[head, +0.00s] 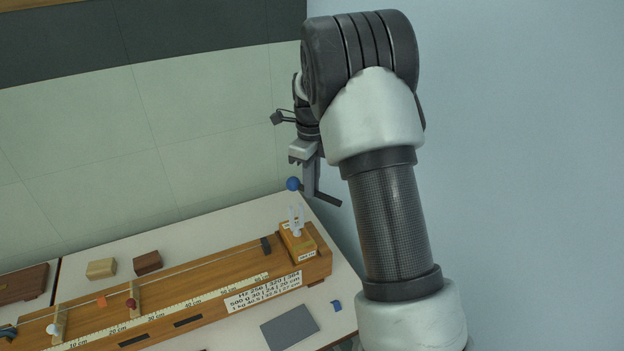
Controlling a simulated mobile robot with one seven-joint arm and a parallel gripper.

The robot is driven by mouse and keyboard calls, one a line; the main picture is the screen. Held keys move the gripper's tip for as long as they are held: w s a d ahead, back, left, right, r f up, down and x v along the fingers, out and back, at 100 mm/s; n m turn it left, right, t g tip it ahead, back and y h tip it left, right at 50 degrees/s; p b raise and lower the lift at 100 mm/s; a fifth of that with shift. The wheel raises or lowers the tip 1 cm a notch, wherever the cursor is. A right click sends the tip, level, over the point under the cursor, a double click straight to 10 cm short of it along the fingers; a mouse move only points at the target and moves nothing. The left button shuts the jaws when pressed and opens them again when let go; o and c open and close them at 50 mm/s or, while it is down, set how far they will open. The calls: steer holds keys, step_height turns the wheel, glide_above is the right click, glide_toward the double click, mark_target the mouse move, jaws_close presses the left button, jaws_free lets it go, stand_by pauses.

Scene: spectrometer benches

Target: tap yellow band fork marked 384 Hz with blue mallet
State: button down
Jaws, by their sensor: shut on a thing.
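My gripper (311,186) is above the right end of the bench, shut on the blue mallet. The mallet's round blue head (293,184) shows left of the fingers; its handle is mostly hidden by them. A pale two-pronged tuning fork (297,222) stands upright on a small wooden block (298,242) at the right end of the long wooden sonometer. The mallet head is above the fork's prongs in the picture and appears apart from them. The fork's band colour and the small label on its block cannot be read.
The long wooden sonometer (215,300) carries a scale, a string and a printed card (263,291). Wooden blocks (147,262) sit behind; a grey mat (290,327) lies in front.

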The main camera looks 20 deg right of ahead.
steer(key=shift+w+d+m, duration=0.1)
steer(key=shift+w+m, duration=0.1)
steer(key=shift+m, duration=0.2)
steer(key=shift+f, duration=0.25)
steer(key=shift+f+b, duration=0.85)
steer(key=shift+f, duration=0.85)
steer(key=shift+r+p, duration=0.85)
steer(key=shift+p, duration=0.05)
steer(key=shift+r, duration=1.15)
